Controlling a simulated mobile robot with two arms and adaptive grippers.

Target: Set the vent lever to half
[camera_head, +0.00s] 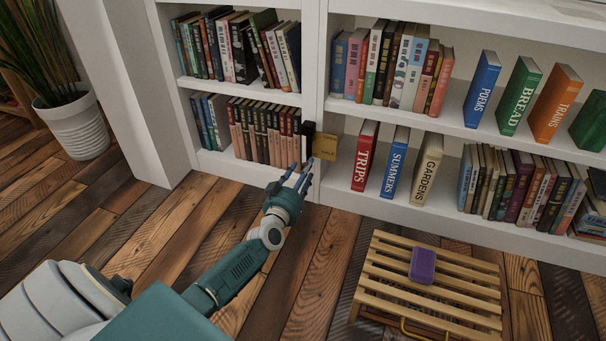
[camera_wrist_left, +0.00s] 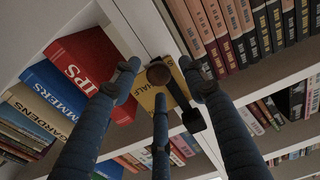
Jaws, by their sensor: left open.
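The vent lever (camera_head: 308,130) is a small dark piece on the white bookcase upright, beside a yellow plate (camera_head: 325,146). A dark bar and block (camera_wrist_left: 192,119) show beside the plate. My left gripper (camera_head: 300,174) has its fingers spread, just below and in front of the lever in the head view. In the wrist view its fingertips (camera_wrist_left: 159,80) stand around the knob; contact cannot be told. My right gripper is not in view.
The white bookcase (camera_head: 312,60) holds many books, with a red TRIPS book (camera_head: 364,156) close right of the lever. A slatted wooden rack (camera_head: 380,291) with a purple block (camera_head: 423,266) stands on the plank floor. A potted plant (camera_head: 76,124) stands at left.

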